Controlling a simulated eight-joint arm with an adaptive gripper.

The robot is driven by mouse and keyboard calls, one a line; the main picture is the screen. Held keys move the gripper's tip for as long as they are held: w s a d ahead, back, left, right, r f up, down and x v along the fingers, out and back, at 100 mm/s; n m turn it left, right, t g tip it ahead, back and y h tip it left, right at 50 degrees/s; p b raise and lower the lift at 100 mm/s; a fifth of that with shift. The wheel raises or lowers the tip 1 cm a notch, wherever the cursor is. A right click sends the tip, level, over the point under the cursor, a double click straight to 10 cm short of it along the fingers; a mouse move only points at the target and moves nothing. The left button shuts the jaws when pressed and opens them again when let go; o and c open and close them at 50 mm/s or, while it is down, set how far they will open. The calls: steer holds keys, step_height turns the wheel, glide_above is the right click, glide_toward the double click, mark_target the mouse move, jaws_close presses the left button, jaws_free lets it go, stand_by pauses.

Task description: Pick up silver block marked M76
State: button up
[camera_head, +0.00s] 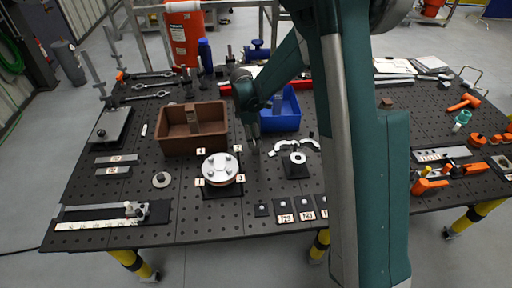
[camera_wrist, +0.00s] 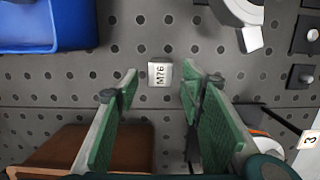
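The silver block marked M76 (camera_wrist: 160,74) lies on the dark perforated table top in the wrist view, its label facing up and turned sideways. My gripper (camera_wrist: 159,82) is open, with its two green-padded fingers apart on the left and right of the block's position in the picture. Nothing is held between them. I cannot tell how far above the block the fingertips are. In the head view my gripper (camera_head: 251,128) points down between the brown bin and the blue bin; I cannot clearly make out the block there.
The brown bin (camera_head: 192,112) is left of my gripper, and the blue bin (camera_head: 282,126) is right of it. A round flanged plate (camera_head: 219,168) and a ring on a dark base (camera_head: 297,168) stand nearer the front.

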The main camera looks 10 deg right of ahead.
steer(key=shift+f, duration=0.15)
steer(key=shift+d+f, duration=0.2)
steer(key=shift+f, duration=1.05)
steer(key=shift+d+f, duration=0.2)
steer(key=shift+f, duration=1.05)
steer(key=c, duration=1.1)
steer(key=shift+r, duration=0.15)
steer(key=shift+r, duration=4.85)
